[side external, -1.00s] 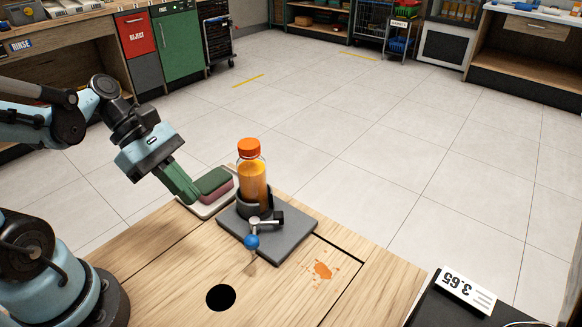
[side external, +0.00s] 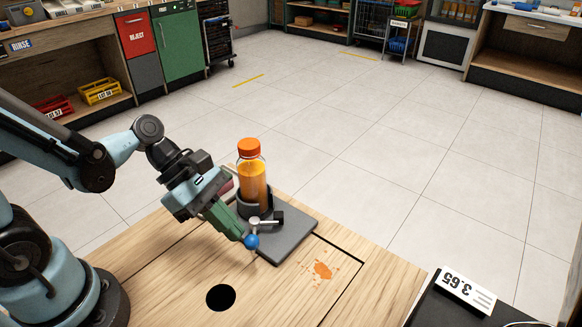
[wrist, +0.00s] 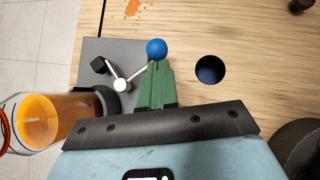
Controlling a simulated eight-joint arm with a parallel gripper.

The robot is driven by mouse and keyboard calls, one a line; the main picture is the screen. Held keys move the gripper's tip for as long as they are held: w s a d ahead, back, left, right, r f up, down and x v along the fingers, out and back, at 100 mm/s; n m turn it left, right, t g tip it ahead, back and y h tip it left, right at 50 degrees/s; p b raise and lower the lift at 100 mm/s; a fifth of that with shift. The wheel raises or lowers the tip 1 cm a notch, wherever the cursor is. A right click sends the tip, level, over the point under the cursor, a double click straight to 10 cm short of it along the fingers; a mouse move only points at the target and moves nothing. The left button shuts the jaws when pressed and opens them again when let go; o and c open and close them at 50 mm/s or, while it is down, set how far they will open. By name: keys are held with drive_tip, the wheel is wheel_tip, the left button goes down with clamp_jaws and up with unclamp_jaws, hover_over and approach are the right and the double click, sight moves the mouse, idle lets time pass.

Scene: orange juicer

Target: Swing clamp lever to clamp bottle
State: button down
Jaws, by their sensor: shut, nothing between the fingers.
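The bottle (side external: 252,176) of orange juice with an orange cap stands upright in a dark round holder (side external: 253,208) on a grey base plate (side external: 290,238). It also shows at the left of the wrist view (wrist: 52,120). The clamp lever (side external: 254,226) has a silver pivot and a blue ball knob (side external: 251,241) pointing to the front. My gripper (side external: 240,236) is shut and empty, its green fingertips right beside the knob. In the wrist view the blue knob (wrist: 156,49) sits just beyond the fingertips (wrist: 157,66). I cannot tell whether they touch.
A round black hole (side external: 221,297) is in the wooden table in front of the plate. An orange splash (side external: 322,270) lies to the right of the plate. A price sign (side external: 466,290) stands at the lower right. The table's front is clear.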

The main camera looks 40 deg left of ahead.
sight(253, 236)
drive_tip(key=shift+d+n+t, duration=0.4)
drive_tip(key=shift+d+n, duration=0.05)
drive_tip(key=shift+n, duration=0.15)
idle(0.4)
drive_tip(key=shift+w+d+n+t+y, duration=0.2)
drive_tip(key=shift+d+n+t+y, duration=0.3)
drive_tip(key=shift+n, duration=0.4)
drive_tip(key=shift+w+d, duration=0.4)
drive_tip(key=shift+d, duration=0.3)
drive_tip(key=shift+w+d+n+t, duration=0.2)
drive_tip(key=shift+d+n+t, duration=0.15)
drive_tip(key=shift+n+t, duration=0.25)
drive_tip(key=shift+w+d, duration=0.35)
drive_tip(key=shift+w, duration=0.25)
drive_tip(key=shift+w, duration=0.25)
drive_tip(key=shift+r+y, duration=0.1)
drive_tip(key=shift+y, duration=0.2)
drive_tip(key=v, duration=1.2)
